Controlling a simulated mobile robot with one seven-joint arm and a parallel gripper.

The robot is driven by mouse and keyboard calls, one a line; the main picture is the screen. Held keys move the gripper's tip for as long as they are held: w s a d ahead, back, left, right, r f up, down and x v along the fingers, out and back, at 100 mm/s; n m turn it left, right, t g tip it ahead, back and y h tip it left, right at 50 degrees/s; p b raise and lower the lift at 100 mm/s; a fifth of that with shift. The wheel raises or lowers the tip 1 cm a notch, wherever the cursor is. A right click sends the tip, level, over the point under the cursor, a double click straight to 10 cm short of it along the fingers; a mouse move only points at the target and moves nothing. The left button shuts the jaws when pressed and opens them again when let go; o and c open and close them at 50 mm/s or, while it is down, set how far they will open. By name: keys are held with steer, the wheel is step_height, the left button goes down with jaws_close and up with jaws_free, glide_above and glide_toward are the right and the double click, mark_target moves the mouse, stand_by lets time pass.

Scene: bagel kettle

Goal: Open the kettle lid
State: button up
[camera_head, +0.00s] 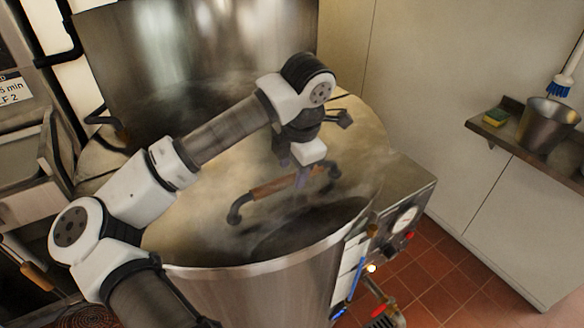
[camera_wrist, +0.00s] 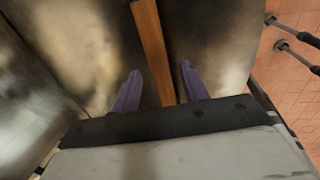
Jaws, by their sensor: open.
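The large round metal kettle (camera_head: 262,290) fills the middle of the head view, with steam over its top. Its pale metal lid (camera_head: 195,225) carries a handle (camera_head: 275,187) with a wooden grip and dark curved ends. A dark area on the front right of the top could be an opening or a shadow; I cannot tell. My gripper (camera_head: 302,181) points down at the handle's right part. In the wrist view, the wooden grip (camera_wrist: 153,40) runs between the two purple fingers of my gripper (camera_wrist: 160,68), with a gap on both sides. The fingers are open.
A control box (camera_head: 400,215) with a gauge, knobs and a lit lamp sits at the kettle's right side. A tall metal panel (camera_head: 215,50) stands behind the kettle.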

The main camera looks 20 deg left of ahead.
steer(key=shift+w+a+f, duration=0.15)
steer(key=shift+f, duration=0.75)
jaws_close()
